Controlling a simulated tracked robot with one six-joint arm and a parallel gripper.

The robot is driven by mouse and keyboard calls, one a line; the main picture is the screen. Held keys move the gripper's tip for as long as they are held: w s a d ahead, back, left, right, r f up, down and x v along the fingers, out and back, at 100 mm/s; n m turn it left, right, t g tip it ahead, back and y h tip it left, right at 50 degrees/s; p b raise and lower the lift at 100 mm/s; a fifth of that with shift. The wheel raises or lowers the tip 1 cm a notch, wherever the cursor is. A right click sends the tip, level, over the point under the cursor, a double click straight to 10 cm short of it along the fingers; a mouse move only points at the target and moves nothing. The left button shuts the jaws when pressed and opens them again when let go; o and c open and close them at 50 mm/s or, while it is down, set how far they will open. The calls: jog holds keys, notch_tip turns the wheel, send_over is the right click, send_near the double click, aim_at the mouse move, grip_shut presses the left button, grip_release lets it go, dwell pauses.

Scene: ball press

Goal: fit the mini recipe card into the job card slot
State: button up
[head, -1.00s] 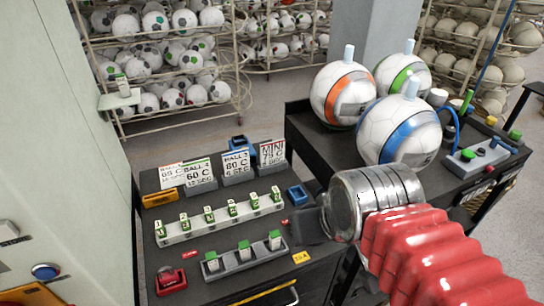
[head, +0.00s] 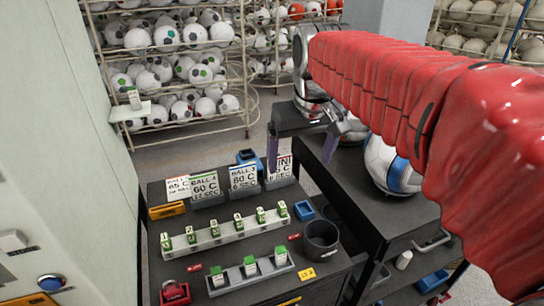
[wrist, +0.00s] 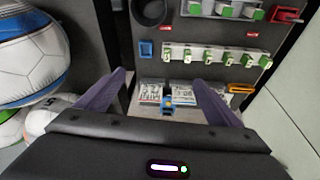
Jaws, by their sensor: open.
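The mini recipe card (head: 279,164) stands upright in a grey holder at the right end of a row of cards on the black cart top. In the head view, one finger of my gripper (head: 300,163) partly covers it. My gripper is open and empty, above the back right of the cart, with its fingers pointing down. In the wrist view my gripper (wrist: 161,79) has the card row between and beyond its fingers; the mini card (wrist: 150,94) looks to be the leftmost there. I cannot make out which part is the job card slot.
Other cards (head: 205,185) stand close to the mini card's left. A rail of green-topped pieces (head: 225,233) and a dark cup (head: 321,239) lie nearer. Large balls (head: 388,165) sit on the right cart. A pale wall (head: 70,110) bounds the left.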

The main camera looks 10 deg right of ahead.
jog(key=w+g, duration=0.2)
jog(key=w, duration=1)
jog(key=n+g, duration=0.1)
send_over(280, 168)
jog(key=f, duration=0.6)
jog(key=shift+w+f, duration=0.15)
jog(key=shift+w, duration=0.1)
jog(key=shift+f, duration=0.1)
notch_tip(280, 168, down, 8)
jog(key=shift+f, duration=0.2)
jog(key=shift+f, duration=0.1)
jog(key=shift+f, duration=2.5)
jog(key=shift+c, duration=0.7)
jog(key=c, duration=1)
